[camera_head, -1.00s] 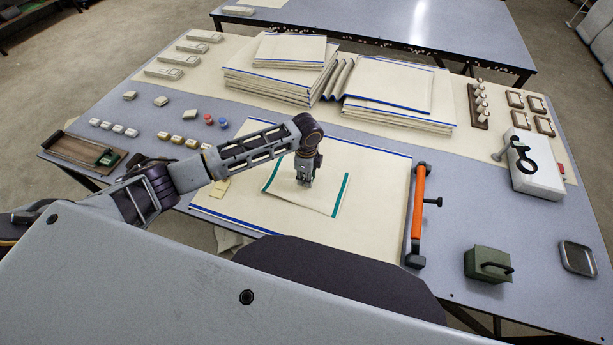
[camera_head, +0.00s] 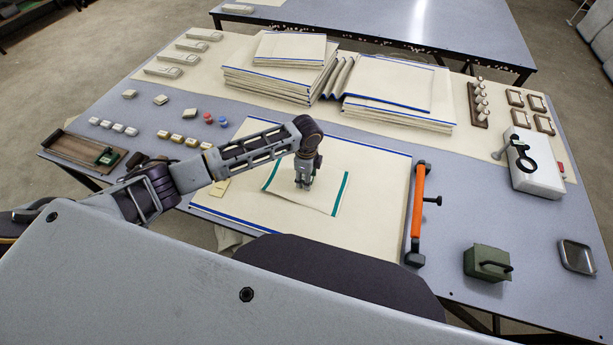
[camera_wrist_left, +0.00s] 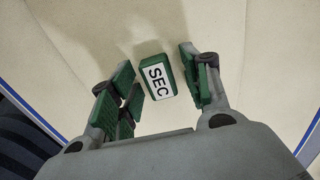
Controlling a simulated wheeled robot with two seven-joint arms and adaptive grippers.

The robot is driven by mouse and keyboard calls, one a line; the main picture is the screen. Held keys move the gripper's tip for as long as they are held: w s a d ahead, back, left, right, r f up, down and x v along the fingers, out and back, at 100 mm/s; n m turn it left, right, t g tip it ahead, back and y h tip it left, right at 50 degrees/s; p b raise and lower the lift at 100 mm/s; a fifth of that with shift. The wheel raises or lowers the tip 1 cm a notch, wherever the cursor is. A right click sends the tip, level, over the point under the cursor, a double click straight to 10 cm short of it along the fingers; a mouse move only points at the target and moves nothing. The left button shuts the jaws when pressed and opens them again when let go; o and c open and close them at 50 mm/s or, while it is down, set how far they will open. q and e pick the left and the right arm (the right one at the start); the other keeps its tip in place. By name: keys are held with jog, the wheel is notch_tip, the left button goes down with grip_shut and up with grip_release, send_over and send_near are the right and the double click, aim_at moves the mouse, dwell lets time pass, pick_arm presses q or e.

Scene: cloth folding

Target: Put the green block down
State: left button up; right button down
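The green block (camera_wrist_left: 155,78), with a white label reading SEC, rests on cream cloth in the left wrist view. My left gripper (camera_wrist_left: 158,70) is open around it, with a finger on each side and a visible gap to each. In the head view my left gripper (camera_head: 304,186) points down over a small cream cloth with teal edges (camera_head: 322,198). The block is hidden or too small to make out there. My right gripper is not in view.
A larger cream sheet with blue edges (camera_head: 375,205) lies beneath. Folded cloth stacks (camera_head: 275,75) stand behind. Small blocks (camera_head: 178,138) and a brown tray (camera_head: 75,147) lie left.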

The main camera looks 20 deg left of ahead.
pick_arm(q)
jog(key=shift+r, duration=0.8)
notch_tip(320, 180, up, 12)
jog(key=shift+f, duration=0.25)
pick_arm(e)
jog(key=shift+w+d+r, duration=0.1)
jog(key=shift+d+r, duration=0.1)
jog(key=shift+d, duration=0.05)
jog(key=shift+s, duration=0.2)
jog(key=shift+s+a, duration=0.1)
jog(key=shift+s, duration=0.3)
